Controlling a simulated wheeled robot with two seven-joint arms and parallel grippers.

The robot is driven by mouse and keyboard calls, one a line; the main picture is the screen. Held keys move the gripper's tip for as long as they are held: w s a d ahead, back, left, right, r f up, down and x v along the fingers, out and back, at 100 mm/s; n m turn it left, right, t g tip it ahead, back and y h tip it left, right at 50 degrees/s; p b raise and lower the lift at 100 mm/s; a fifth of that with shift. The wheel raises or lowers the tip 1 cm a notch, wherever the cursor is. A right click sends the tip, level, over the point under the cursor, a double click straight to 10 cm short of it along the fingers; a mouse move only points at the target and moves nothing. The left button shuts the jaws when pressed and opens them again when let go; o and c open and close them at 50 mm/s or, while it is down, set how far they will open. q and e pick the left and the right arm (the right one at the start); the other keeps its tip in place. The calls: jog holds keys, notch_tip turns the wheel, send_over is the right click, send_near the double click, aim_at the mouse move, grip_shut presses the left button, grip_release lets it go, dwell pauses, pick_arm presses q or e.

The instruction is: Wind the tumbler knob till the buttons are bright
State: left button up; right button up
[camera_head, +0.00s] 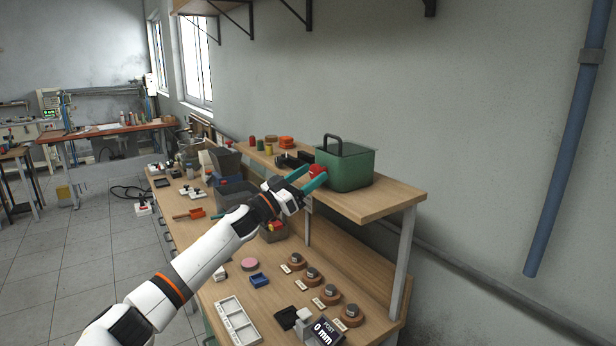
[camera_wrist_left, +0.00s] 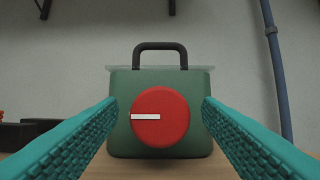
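The tumbler is a green box (camera_head: 345,168) with a black handle, standing on the raised wooden shelf. It also shows in the left wrist view (camera_wrist_left: 160,84). Its red round knob (camera_wrist_left: 160,117) faces my left gripper; a white mark on it points left. In the head view the knob (camera_head: 317,171) is partly hidden by the fingers. My left gripper (camera_head: 306,181) has its teal fingers spread either side of the knob, with a gap on both sides in the wrist view. No bright buttons are visible. My right gripper is not in view.
The shelf (camera_head: 375,206) also holds black parts (camera_head: 292,160) and small coloured cylinders (camera_head: 285,142) left of the box. On the bench below are several round brown-based weights (camera_head: 330,293), a white tray (camera_head: 237,322) and a display reading 0 mm (camera_head: 323,332).

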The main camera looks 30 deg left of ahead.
pick_arm(q)
jog(key=c, duration=0.9)
jog(key=shift+o, duration=0.2)
jog(key=shift+m+h, duration=0.4)
jog(key=shift+m, duration=0.1)
